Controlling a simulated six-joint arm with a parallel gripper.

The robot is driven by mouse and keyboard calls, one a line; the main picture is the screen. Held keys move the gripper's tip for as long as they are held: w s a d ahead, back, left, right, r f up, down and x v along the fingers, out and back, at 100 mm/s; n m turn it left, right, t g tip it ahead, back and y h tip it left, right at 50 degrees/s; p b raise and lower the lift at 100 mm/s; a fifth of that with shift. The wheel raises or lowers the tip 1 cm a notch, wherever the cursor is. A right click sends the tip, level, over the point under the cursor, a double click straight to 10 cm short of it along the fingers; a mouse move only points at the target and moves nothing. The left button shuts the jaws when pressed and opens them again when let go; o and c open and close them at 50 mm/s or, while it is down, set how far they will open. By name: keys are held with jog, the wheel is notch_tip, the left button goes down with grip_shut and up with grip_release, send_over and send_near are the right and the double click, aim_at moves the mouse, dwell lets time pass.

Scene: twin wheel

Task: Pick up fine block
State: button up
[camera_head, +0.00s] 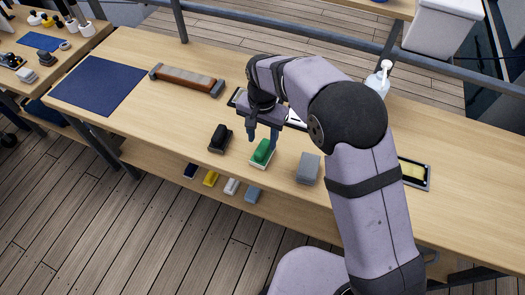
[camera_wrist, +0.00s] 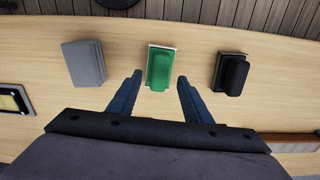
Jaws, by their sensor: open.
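Three blocks stand in a row on the wooden bench: a black block (camera_head: 220,138), a green block on a pale base (camera_head: 262,152) and a grey block (camera_head: 308,168). No label shows which one is the fine block. My gripper (camera_head: 262,138) is open and empty, close above the green block. In the wrist view my gripper (camera_wrist: 159,78) has its two fingers spread on either side of the green block (camera_wrist: 159,70), whose far part lies beyond the fingertips. The grey block (camera_wrist: 84,63) is to the left and the black block (camera_wrist: 230,73) to the right.
A long brown block (camera_head: 187,80) with grey ends lies behind on the bench, near a blue mat (camera_head: 98,86). A white bottle (camera_head: 379,80) stands at the back. A dark tray with a yellow insert (camera_head: 414,173) lies right of my arm. Small blocks sit on the lower shelf.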

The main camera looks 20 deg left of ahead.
aim_at(262, 147)
jog(key=shift+f+p, duration=1.15)
jog(key=shift+f, duration=1.35)
jog(key=shift+c, duration=0.6)
jog(key=c, duration=0.6)
